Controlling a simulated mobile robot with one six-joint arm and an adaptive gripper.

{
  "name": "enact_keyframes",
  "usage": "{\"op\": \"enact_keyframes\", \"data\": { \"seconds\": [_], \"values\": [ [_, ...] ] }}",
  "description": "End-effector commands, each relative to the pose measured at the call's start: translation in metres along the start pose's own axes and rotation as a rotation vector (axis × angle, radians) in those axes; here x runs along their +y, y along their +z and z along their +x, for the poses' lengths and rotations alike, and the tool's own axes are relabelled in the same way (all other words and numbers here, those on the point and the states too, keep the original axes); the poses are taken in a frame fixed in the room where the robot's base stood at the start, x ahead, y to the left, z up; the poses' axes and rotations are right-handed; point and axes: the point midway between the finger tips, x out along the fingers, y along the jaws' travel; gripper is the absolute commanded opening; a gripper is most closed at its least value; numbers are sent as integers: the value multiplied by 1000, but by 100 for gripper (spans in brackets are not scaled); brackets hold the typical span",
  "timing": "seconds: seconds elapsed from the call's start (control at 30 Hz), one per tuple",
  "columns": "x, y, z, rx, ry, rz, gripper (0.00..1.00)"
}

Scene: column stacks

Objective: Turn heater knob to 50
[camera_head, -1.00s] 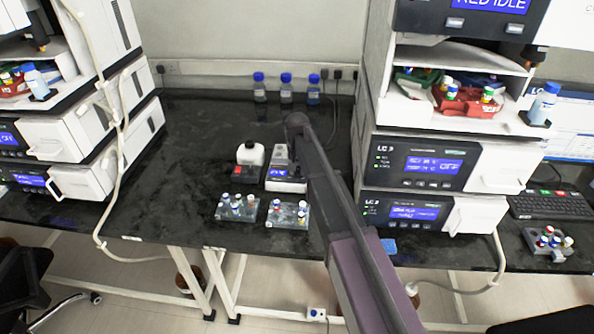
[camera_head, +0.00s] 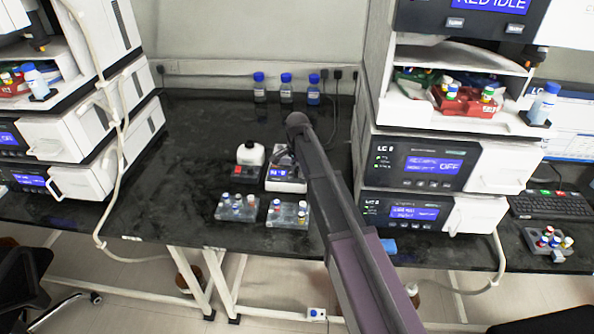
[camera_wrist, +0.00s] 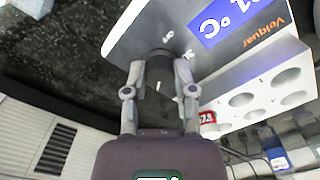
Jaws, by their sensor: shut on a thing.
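The heater (camera_head: 283,187) is a white unit on the dark bench, partly hidden by my arm in the head view. My gripper (camera_wrist: 160,76) is shut on the knob, one finger on each side. The knob's exact setting cannot be read.
Two small vial racks (camera_head: 236,212) (camera_head: 288,219) stand at the bench's front edge. Three blue-capped bottles (camera_head: 286,88) stand by the wall. Instrument stacks flank the bench on both sides. Bench left of the bottle is clear.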

Motion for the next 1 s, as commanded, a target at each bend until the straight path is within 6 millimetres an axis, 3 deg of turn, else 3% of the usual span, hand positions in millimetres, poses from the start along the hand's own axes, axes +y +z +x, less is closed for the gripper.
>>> {"op": "enact_keyframes", "data": {
  "seconds": [0.47,0.5,0.6,1.0],
  "values": [
    [2,2,0,-4,4,18,0],
    [2,2,0,-4,5,18,47],
    [2,1,0,-3,4,17,69],
    [0,0,0,-1,1,15,69]
  ]
}}
